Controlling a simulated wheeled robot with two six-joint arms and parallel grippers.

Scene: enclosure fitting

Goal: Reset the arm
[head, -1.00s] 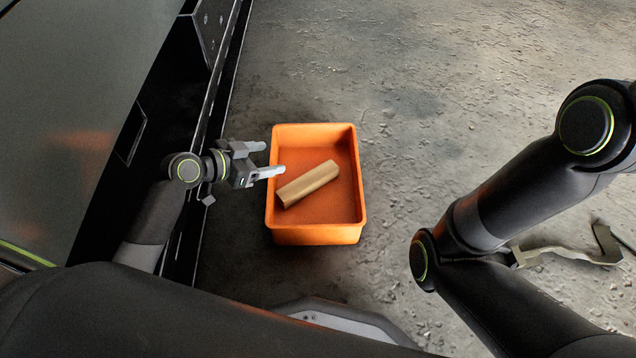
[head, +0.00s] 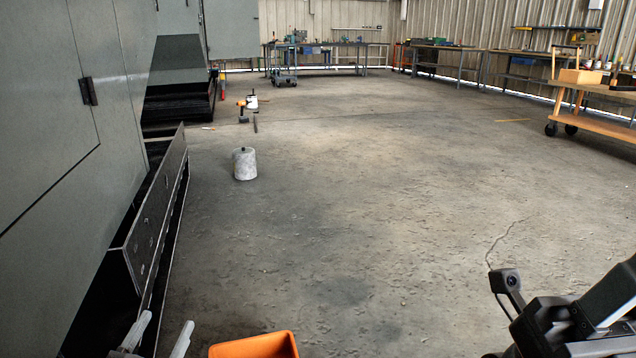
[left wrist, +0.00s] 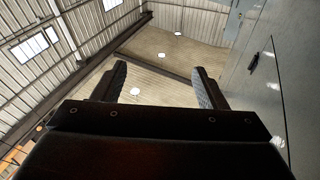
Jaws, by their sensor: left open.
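My left gripper (head: 160,338) is at the bottom left of the head view, left of the orange bin, with its two grey fingers apart and pointing up in the picture. In the left wrist view, its dark fingers (left wrist: 160,80) are spread with nothing between them, against the roof and wall. My right arm's dark end (head: 560,325) is at the bottom right of the head view. Its finger opening cannot be made out. The orange bin (head: 255,347) shows only its far rim at the bottom edge. Its inside is mostly out of view.
A tall grey cabinet (head: 60,150) and a dark low rail (head: 150,225) run along the left. A grey-white canister (head: 244,164) stands on the floor (head: 360,200) ahead. A wooden cart (head: 600,124) is far right, and workbenches line the back. The middle floor is clear.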

